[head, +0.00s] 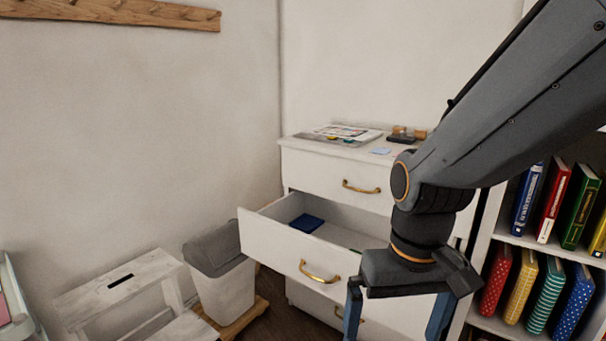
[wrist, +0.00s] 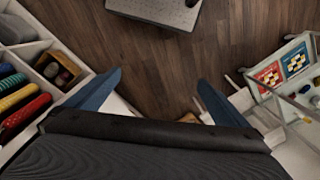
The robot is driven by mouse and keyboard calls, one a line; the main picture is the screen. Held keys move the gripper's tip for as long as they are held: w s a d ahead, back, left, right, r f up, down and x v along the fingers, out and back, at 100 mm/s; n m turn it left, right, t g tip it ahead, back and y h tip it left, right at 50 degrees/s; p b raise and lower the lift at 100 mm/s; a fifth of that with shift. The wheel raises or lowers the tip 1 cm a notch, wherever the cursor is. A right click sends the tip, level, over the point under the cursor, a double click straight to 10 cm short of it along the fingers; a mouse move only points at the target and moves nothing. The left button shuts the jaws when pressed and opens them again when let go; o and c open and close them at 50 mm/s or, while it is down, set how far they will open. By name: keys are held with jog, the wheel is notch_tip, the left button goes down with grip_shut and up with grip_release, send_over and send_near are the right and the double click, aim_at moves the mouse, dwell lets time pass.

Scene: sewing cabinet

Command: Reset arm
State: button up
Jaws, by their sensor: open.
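My gripper (head: 397,308) hangs at the end of my dark grey arm, in front of the right part of a white cabinet (head: 322,170) in the head view. Its two blue fingers are spread apart with nothing between them. In the wrist view my gripper (wrist: 158,92) also shows open, above a brown wooden floor (wrist: 240,45). The cabinet's middle drawer (head: 287,252) is pulled out, with a dark blue item (head: 306,223) inside. My arm hides part of the cabinet's right side.
A bookshelf (head: 515,240) with several books stands at the right. A lidded white bin (head: 222,290) and a white step stool (head: 122,283) stand left of the drawer. Papers (head: 343,133) lie on the cabinet top. A wooden peg rail (head: 120,12) hangs on the left wall.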

jog(key=d+r+m+p, duration=0.1)
jog(key=d+r+p, duration=0.4)
jog(key=p, duration=0.6)
jog(key=shift+s+d+r+h, duration=0.15)
jog(key=shift+s+r+h, duration=0.15)
jog(key=shift+r, duration=0.3)
